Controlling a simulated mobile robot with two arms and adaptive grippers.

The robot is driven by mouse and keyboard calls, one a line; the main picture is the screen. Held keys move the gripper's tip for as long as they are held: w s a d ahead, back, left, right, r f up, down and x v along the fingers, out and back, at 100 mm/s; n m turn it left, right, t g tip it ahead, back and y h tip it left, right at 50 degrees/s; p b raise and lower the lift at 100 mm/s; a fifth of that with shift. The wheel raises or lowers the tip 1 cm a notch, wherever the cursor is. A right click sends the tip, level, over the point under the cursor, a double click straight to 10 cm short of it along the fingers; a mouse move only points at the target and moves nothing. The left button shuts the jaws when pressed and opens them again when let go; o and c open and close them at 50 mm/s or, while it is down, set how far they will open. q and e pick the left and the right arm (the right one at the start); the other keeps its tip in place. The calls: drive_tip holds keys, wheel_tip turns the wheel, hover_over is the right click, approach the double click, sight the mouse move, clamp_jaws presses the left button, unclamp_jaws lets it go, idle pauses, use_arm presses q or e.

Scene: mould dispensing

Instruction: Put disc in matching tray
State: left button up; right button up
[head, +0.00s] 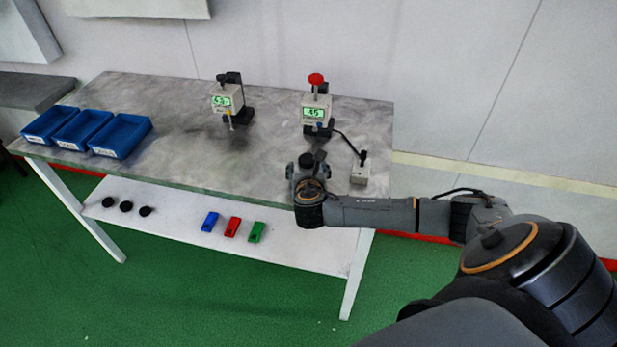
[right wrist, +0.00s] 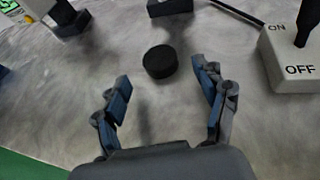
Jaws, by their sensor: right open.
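A black disc (right wrist: 160,62) lies on the grey marbled table (right wrist: 150,110) in the right wrist view. My right gripper (right wrist: 162,80) is open, with its blue-tipped fingers spread on either side and the disc just ahead of the fingertips, not held. In the head view my right gripper (head: 307,172) is over the table's front right part, and the disc cannot be made out for certain. Three blue trays, left (head: 47,123), middle (head: 82,128) and right (head: 120,134), stand at the table's left end. They look empty; their white front labels are too small to read. My left gripper is not in view.
Two devices with green displays, left (head: 228,98) and right (head: 317,107), stand towards the back. A switch box (head: 359,168) marked ON and OFF sits right of my gripper. The lower shelf (head: 180,222) holds three black discs (head: 126,206) and blue, red and green pieces.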

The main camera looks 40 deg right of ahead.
drive_tip(key=v, duration=0.8)
drive_tip(key=shift+s, duration=0.1)
